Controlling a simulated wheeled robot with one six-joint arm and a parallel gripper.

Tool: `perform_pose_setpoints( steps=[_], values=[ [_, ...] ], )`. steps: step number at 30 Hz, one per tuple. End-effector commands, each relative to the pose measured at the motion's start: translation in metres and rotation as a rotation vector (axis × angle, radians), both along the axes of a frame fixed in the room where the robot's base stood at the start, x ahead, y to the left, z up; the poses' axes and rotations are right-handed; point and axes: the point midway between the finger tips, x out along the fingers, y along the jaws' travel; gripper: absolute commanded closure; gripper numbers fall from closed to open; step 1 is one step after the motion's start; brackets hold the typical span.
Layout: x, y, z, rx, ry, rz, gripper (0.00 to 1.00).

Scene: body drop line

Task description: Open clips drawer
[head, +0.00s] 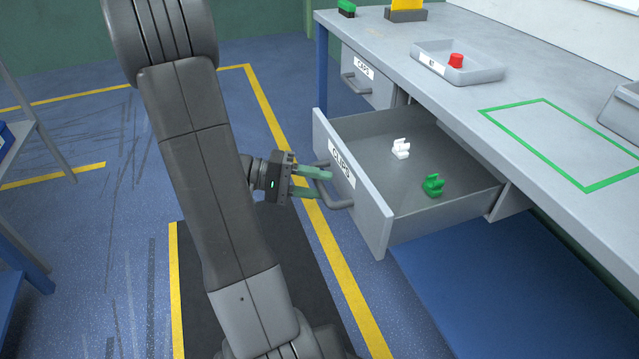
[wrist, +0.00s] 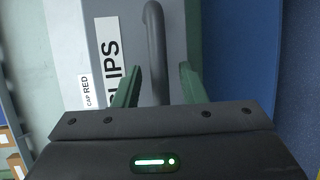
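The clips drawer (head: 362,205) stands pulled out from under the workbench, with its "CLIPS" label on the front. A white clip (head: 400,149) and a green clip (head: 433,185) lie inside it. My gripper (head: 322,184) is at the grey drawer handle (head: 334,201), its green fingers pointing at the drawer front. In the wrist view the fingers (wrist: 158,85) stand apart on either side of the handle (wrist: 155,50), with gaps visible between them and the bar. The drawer label (wrist: 111,55) shows left of the handle there.
The caps drawer (head: 366,78) is shut behind the clips drawer. On the bench top (head: 480,107) stand a grey tray (head: 483,75) with a red part (head: 456,60) and a green outlined area. The floor left of my arm is clear up to a blue-framed rack.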

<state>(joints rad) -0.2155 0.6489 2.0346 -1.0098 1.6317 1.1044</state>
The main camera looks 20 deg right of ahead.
Motion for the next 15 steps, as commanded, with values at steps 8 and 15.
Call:
perform_pose_setpoints(
  steps=[8,15],
  values=[
    [0.017,0.049,0.011,0.000,0.000,0.007,0.62],
    [0.032,0.097,0.020,0.001,-0.001,0.004,0.62]
  ],
)
